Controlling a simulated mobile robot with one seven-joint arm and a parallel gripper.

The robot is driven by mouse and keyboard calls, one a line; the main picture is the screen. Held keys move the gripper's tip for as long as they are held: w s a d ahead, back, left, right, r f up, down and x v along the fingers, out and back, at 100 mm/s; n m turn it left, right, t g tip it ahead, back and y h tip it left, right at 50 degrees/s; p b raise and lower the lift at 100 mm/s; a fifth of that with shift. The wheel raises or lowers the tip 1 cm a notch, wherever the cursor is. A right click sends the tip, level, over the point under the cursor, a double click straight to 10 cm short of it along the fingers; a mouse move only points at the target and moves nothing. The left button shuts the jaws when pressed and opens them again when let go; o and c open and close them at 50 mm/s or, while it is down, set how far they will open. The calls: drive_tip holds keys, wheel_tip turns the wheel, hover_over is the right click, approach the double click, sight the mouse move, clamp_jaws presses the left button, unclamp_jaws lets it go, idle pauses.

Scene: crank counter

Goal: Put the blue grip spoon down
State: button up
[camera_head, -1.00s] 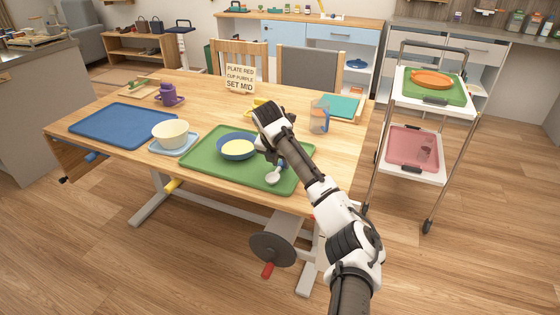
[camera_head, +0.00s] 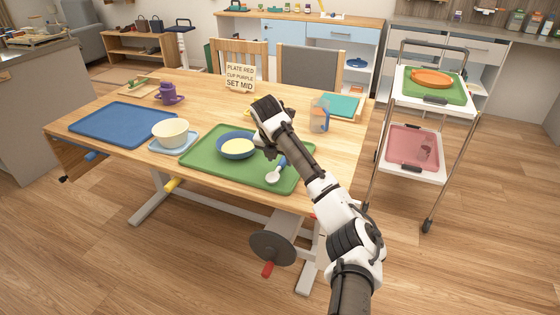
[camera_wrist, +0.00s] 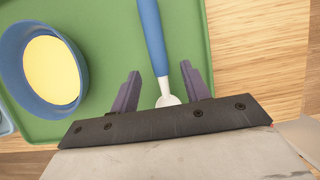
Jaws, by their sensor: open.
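The blue grip spoon (camera_wrist: 154,40) lies on the green tray (camera_wrist: 118,40), seen from above in the wrist view. Its blue handle runs away from me and its white end lies between my gripper's fingers. My gripper (camera_wrist: 160,85) is open, one dark finger on each side of the spoon, with gaps to both. In the head view the spoon's white bowl (camera_head: 273,177) shows on the green tray (camera_head: 210,165), and my arm hides part of its handle. My fingertips are hidden there behind the arm.
A blue bowl (camera_head: 236,146) with yellow contents stands on the tray, left of my gripper. A cream bowl (camera_head: 170,132), blue tray (camera_head: 122,123), purple cup (camera_head: 168,94), sign (camera_head: 239,77) and clear pitcher (camera_head: 319,116) are also on the table. A cart (camera_head: 446,105) stands right.

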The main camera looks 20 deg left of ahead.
drive_tip(key=v, duration=1)
drive_tip(key=shift+r, duration=0.15)
drive_tip(key=shift+s+a, duration=0.1)
drive_tip(key=shift+s, duration=0.05)
